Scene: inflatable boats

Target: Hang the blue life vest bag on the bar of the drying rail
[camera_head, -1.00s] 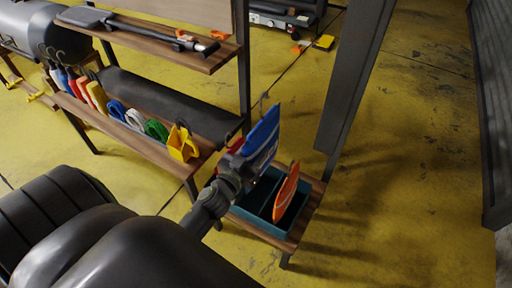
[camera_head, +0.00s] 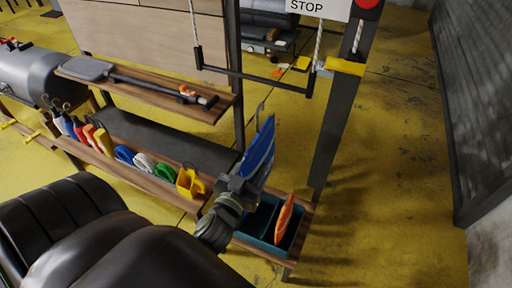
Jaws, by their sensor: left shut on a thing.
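The blue life vest bag (camera_head: 260,153) has a metal hook (camera_head: 259,114) standing up from its top. My left gripper (camera_head: 240,184) is shut on the bag's lower part and holds it upright above the teal crate. The black bar (camera_head: 262,79) of the drying rail hangs on ropes behind and above the bag. In the picture the hook's tip lies below the bar and apart from it. My right gripper is not in view.
A teal crate (camera_head: 262,243) holding an orange bag (camera_head: 284,219) stands below my left gripper. A dark post (camera_head: 333,130) rises to the right. Shelves (camera_head: 150,92) with a paddle and several coloured items stand left. Yellow floor is free at right.

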